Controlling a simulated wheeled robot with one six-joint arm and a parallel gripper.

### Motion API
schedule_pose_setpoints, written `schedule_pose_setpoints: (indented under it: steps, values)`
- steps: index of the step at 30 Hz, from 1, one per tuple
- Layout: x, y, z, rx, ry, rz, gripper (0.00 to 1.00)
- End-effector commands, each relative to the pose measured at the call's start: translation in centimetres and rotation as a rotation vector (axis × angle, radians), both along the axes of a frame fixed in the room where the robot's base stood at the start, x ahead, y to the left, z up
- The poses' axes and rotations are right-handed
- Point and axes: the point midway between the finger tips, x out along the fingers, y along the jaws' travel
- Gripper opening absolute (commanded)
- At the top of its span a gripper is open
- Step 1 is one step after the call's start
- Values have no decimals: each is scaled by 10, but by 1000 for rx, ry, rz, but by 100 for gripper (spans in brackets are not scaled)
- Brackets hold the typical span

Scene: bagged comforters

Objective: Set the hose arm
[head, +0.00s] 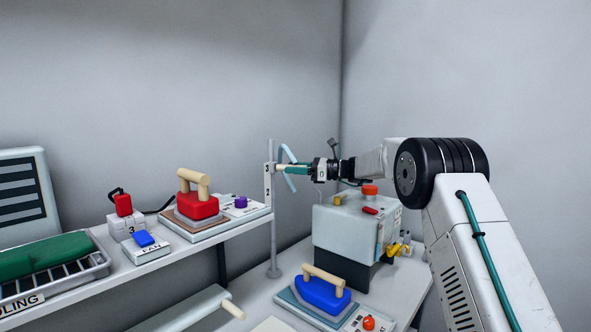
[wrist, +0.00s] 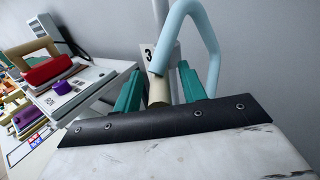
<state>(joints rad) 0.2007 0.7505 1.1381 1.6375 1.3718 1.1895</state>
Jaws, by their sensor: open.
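The hose arm (head: 289,154) is a light blue bent tube at a grey upright post (head: 273,225) with a white plate (head: 268,180) marked 3 and 2. In the wrist view the blue hose arm (wrist: 202,35) rises and bends just beyond and to the right of my fingers. A cream rod-like part (wrist: 158,90) shows between my two teal fingers. My gripper (head: 281,168) is open at the post; in the wrist view my gripper (wrist: 158,72) has its fingers either side of the cream part. I cannot tell whether they touch it. The 3 label shows behind.
A red iron (head: 198,206) with a wooden handle stands on the left shelf. A blue iron (head: 322,294) stands below the post. A grey machine box (head: 345,228) with a red knob sits under my arm. A green roll (head: 45,256) lies far left.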

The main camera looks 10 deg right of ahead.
Motion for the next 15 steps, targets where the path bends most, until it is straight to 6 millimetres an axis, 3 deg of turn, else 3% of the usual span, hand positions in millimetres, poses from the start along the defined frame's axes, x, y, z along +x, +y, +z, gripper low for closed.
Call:
schedule_pose_setpoints:
  steps: [8,12,13,15]
  values:
    - [1,2,0,0,0,0,41]
    - [1,2,0,0,0,-1,5]
    - [1,1,0,0,0,-1,0]
    - [1,1,0,0,-1,-1,0]
